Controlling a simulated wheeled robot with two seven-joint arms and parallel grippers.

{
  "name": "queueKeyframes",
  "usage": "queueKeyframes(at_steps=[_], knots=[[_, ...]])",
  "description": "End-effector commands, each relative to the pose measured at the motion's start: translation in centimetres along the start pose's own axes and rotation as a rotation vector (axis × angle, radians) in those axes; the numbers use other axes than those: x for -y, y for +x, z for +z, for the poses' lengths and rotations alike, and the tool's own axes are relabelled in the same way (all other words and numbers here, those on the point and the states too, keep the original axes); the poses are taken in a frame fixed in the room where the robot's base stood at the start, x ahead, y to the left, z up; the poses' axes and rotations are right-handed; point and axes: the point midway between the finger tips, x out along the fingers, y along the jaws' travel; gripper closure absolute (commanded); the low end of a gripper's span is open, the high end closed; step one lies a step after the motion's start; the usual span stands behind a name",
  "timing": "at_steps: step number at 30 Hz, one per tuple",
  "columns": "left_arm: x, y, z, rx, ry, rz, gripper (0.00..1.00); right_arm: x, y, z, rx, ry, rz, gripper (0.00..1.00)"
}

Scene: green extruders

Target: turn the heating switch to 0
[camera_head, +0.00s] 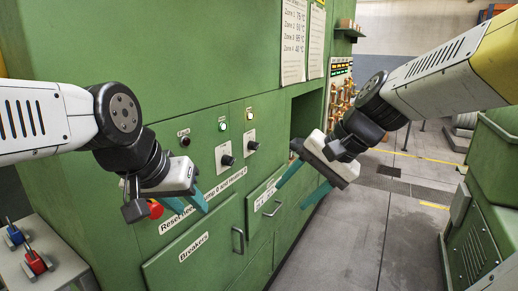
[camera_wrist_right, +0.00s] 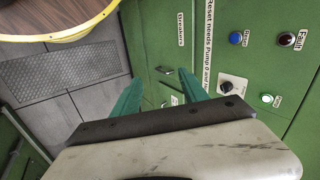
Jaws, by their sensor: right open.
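Two black rotary knobs on white plates stick out from the green cabinet's front in the head view: a nearer one (camera_head: 227,159) and a farther one (camera_head: 253,145). Their small labels are too blurred to tell which is heating or where each points. One black knob (camera_wrist_right: 226,87) also shows in the right wrist view. My left gripper (camera_head: 195,211) is low and left of the knobs, teal fingers apart, partly over the "Reset needs" label. My right gripper (camera_head: 290,196) is open and empty, right of the knobs and apart from them; its fingers (camera_wrist_right: 160,80) show in the wrist view.
A green lamp (camera_head: 222,125), a pale lamp (camera_head: 249,113) and a dark fault lamp (camera_head: 185,140) sit around the knobs. A red button (camera_head: 154,209) is beside my left gripper. Drawer handles (camera_head: 238,240) protrude below. Open floor (camera_head: 345,240) lies to the right.

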Motion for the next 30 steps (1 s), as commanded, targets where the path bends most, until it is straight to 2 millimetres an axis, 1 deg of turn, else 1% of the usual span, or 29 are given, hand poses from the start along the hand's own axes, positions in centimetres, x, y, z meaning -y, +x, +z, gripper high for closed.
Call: queueKeyframes(at_steps=[1, 3, 5, 6, 8, 9, 11, 12, 14, 15, 18, 21, 24, 25, 28, 30], knots=[[0.0, 0.0, 0.0, 0.0, 0.0, 0.0, 0.64, 1.3, 1.2, -1.2, 0.063, 0.119, -0.047, 0.49], [0.0, 0.0, 0.0, 0.0, 0.0, 0.0, 0.64, 3.4, 2.5, -2.9, 0.143, 0.283, -0.12, 0.49], [0.0, 0.0, 0.0, 0.0, 0.0, 0.0, 0.64, 5.0, 3.6, -4.6, 0.209, 0.421, -0.183, 0.49], [0.0, 0.0, 0.0, 0.0, 0.0, 0.0, 0.64, 6.1, 4.4, -5.9, 0.253, 0.514, -0.226, 0.49], [0.0, 0.0, 0.0, 0.0, 0.0, 0.0, 0.64, 7.5, 5.5, -8.1, 0.317, 0.651, -0.291, 0.49], [0.0, 0.0, 0.0, 0.0, 0.0, 0.0, 0.64, 8.3, 6.2, -9.7, 0.36, 0.742, -0.336, 0.49], [0.0, 0.0, 0.0, 0.0, 0.0, 0.0, 0.64, 9.3, 7.4, -12.3, 0.421, 0.876, -0.404, 0.49], [0.0, 0.0, 0.0, 0.0, 0.0, 0.0, 0.64, 9.8, 8.2, -14.2, 0.46, 0.965, -0.45, 0.49], [0.0, 0.0, 0.0, 0.0, 0.0, 0.0, 0.64, 10.2, 9.4, -17.1, 0.517, 1.092, -0.521, 0.49], [0.0, 0.0, 0.0, 0.0, 0.0, 0.0, 0.64, 10.3, 10.2, -19.0, 0.551, 1.17, -0.567, 0.49], [0.0, 0.0, 0.0, 0.0, 0.0, 0.0, 0.64, 9.9, 11.8, -23.2, 0.622, 1.335, -0.672, 0.49], [0.0, 0.0, 0.0, 0.0, 0.0, 0.0, 0.64, 9.2, 13.0, -26.3, 0.67, 1.45, -0.753, 0.49], [0.0, 0.0, 0.0, 0.0, 0.0, 0.0, 0.64, 8.7, 13.7, -28.1, 0.698, 1.513, -0.803, 0.49], [0.0, 0.0, 0.0, 0.0, 0.0, 0.0, 0.64, 8.7, 13.8, -28.4, 0.703, 1.523, -0.811, 0.49], [0.0, 0.0, 0.0, 0.0, 0.0, 0.0, 0.64, 9.0, 14.2, -28.9, 0.709, 1.536, -0.825, 0.49], [0.0, 0.0, 0.0, 0.0, 0.0, 0.0, 0.64, 9.7, 14.7, -28.9, 0.711, 1.536, -0.824, 0.49]])
